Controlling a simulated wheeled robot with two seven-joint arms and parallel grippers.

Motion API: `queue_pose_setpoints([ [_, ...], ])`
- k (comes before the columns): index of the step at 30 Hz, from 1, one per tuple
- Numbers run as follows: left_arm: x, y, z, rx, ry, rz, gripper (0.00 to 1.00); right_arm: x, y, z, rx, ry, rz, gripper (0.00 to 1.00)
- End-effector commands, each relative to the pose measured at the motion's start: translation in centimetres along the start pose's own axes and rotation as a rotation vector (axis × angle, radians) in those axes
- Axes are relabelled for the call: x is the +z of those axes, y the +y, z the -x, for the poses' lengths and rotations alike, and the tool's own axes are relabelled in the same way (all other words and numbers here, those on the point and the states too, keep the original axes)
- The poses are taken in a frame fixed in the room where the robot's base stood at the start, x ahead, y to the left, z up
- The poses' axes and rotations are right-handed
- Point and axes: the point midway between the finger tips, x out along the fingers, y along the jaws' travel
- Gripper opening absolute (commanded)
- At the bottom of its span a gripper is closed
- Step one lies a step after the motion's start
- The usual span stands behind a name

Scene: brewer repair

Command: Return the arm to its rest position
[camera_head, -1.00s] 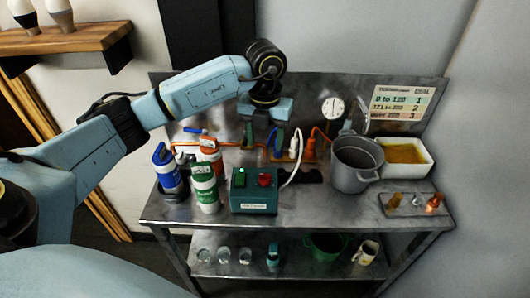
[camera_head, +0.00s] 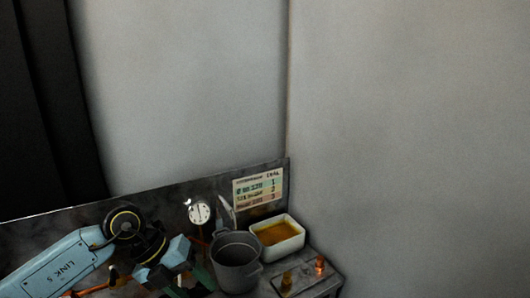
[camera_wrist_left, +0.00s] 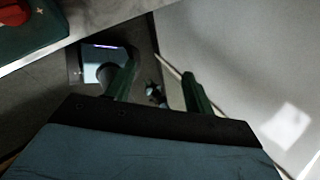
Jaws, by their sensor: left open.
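My left arm comes in from the lower left in the head view. Its left gripper (camera_head: 189,286) hangs tilted over the bench, just left of the grey pot (camera_head: 236,262) in the picture. In the wrist view the two green fingers of this gripper (camera_wrist_left: 158,82) stand apart with nothing between them, so it is open and empty. Whether the gripper touches the pot cannot be told. My right arm is not in view.
A white tray of amber liquid (camera_head: 290,243), a dial gauge (camera_head: 199,212) and a chart (camera_head: 257,188) are at the bench's back right. Copper fittings (camera_head: 320,264) sit at its right end. The wrist view shows a green box with a red knob (camera_wrist_left: 12,12) near the bench edge.

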Motion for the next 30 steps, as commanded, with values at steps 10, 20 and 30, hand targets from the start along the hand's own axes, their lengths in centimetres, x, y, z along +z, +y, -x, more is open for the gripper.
queue_pose_setpoints([
  [10,-5.0,-15.8,1.4,-1.035,-0.075,0.116,0.53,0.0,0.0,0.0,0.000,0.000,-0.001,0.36],
  [20,-1.0,-11.7,8.2,-1.615,-0.418,0.816,0.53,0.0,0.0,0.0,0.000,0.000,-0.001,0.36],
  [30,-3.6,5.4,2.0,-1.403,-0.790,1.859,0.53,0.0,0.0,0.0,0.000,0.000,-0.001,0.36],
])
